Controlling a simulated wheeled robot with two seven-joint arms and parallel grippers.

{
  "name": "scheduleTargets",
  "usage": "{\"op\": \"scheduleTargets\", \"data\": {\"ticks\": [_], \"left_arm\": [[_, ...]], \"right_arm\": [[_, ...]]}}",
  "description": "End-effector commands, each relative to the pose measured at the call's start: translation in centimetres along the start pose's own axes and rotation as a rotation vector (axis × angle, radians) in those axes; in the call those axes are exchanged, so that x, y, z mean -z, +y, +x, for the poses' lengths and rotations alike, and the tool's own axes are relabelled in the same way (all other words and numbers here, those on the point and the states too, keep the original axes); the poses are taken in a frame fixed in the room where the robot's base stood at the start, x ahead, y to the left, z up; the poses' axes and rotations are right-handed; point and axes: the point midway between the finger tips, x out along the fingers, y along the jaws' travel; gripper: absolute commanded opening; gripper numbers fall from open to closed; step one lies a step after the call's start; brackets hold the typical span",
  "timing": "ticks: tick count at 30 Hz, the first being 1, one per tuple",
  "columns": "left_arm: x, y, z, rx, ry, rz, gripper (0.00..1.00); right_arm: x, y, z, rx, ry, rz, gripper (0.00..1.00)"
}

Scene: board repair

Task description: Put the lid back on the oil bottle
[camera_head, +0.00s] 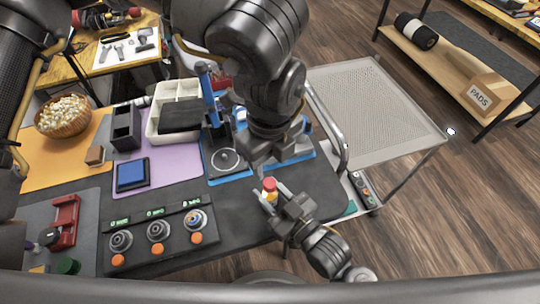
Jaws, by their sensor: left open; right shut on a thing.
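The oil bottle (269,194) appears as a small yellow-orange body at the front middle of the workbench. A red piece that looks like the lid (269,183) sits on its top; I cannot tell whether it is fully seated. My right gripper (270,192), coming from the lower right, is shut on the bottle, with a finger on each side. My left gripper (266,162) is open just above and behind the red lid, pointing down, and appears apart from it. The lower bottle is hidden by the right gripper.
A panel with several knobs (157,236) stands left of the bottle. A white compartment bin (178,92) and a blue device (222,130) are behind. A red clamp-like tool (65,220) lies far left. A mesh-topped cart (372,105) stands right. Dark mat near the bottle is clear.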

Motion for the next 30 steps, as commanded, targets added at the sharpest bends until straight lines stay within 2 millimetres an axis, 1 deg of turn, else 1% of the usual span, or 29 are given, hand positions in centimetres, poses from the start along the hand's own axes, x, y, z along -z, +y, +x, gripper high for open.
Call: {"op": "scheduleTargets", "data": {"ticks": [9,15,19,27,28,30], "left_arm": [[0.0,0.1,4.6,-0.003,0.0,0.001,0.43],[0.0,0.1,6.7,-0.002,0.001,0.001,0.43],[0.0,0.1,7.2,-0.001,0.0,0.001,0.43],[0.0,0.0,7.3,-0.001,0.0,0.001,0.43],[0.0,0.0,7.3,-0.001,0.0,0.001,0.42],[0.0,0.0,7.3,-0.001,0.0,0.001,0.33]], "right_arm": [[0.0,0.0,0.0,0.0,-0.001,0.0,0.0],[0.0,0.0,0.0,0.0,-0.001,0.0,0.0],[0.0,0.0,0.0,0.0,-0.001,0.0,0.0],[0.0,0.0,0.0,0.0,-0.001,0.0,0.0],[0.0,0.0,0.0,0.0,-0.001,0.0,0.0],[0.0,0.0,0.0,0.0,-0.001,0.0,0.0]]}}
